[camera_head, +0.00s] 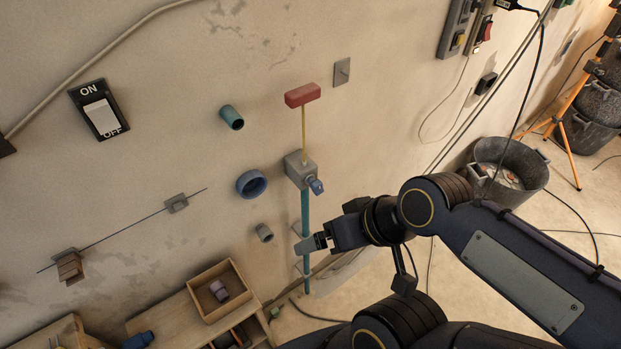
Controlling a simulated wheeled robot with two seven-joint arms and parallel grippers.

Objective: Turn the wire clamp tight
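A thin dark wire runs slantwise along the wall on the left. It passes a small grey square fitting (176,203) and a brown block-like fitting (69,266) near its lower left end. One of these may be the wire clamp; I cannot tell which, or how tight it is. My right gripper (311,243) reaches in from the right, well to the right of both fittings, beside a teal vertical pipe. Its fingers are seen edge-on, so the gap between them is unclear. My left gripper is not in view.
A grey box with a blue knob (316,186) tops the teal pipe (305,215), below a red block (302,94). Pipe stubs, a blue ring (251,184) and an ON/OFF switch (99,109) are on the wall. A wooden box (243,278) stands below; buckets stand right.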

